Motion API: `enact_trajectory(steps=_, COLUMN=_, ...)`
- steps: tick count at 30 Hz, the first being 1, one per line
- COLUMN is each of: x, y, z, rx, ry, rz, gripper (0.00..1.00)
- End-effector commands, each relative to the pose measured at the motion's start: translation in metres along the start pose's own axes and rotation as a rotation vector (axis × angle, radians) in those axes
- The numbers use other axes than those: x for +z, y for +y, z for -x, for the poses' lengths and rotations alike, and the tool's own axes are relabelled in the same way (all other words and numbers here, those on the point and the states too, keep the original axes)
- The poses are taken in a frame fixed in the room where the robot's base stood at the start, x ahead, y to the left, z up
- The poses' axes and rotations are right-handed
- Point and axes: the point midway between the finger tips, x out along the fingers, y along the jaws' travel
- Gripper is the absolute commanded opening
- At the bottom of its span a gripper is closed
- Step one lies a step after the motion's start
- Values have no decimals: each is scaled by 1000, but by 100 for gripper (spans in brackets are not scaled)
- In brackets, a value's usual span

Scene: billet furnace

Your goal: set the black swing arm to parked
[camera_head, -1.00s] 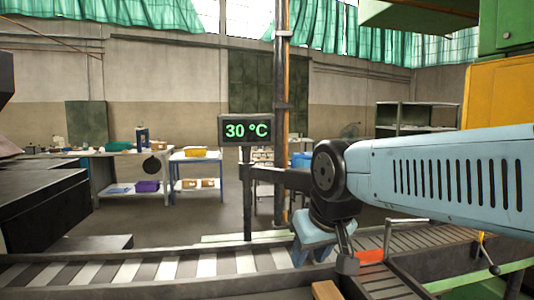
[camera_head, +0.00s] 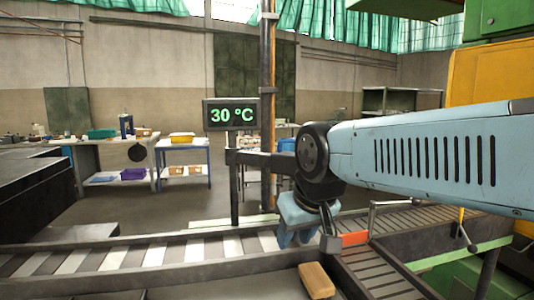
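The black swing arm (camera_head: 268,159) is a dark horizontal bar at mid-height. It runs right from a thin dark upright post, and its right end is hidden behind the dark joint of my light-blue arm. I cannot tell its far end or exact angle. My arm comes in from the right edge and bends down at this joint, with a light-blue section below.
A display (camera_head: 231,115) reading 30 °C tops the post. A roller conveyor (camera_head: 140,256) crosses the front, with a wooden block (camera_head: 317,280) near it. A yellow-handled lever (camera_head: 464,231) stands at right. Benches with bins (camera_head: 182,138) stand behind. Dark machinery (camera_head: 35,196) is at left.

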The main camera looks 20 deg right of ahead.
Motion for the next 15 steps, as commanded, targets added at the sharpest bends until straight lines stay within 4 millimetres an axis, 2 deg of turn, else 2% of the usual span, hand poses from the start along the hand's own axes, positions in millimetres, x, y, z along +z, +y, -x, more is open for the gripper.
enact_trajectory(steps=9, x=-4, y=0, z=2, rx=1, ry=-2, rz=6, gripper=39)
enact_trajectory(steps=11, x=-12, y=2, z=7, rx=2, ry=-8, rz=20, gripper=39)
enact_trajectory(steps=15, x=-49, y=9, z=28, rx=12, ry=-41, rz=92, gripper=39)
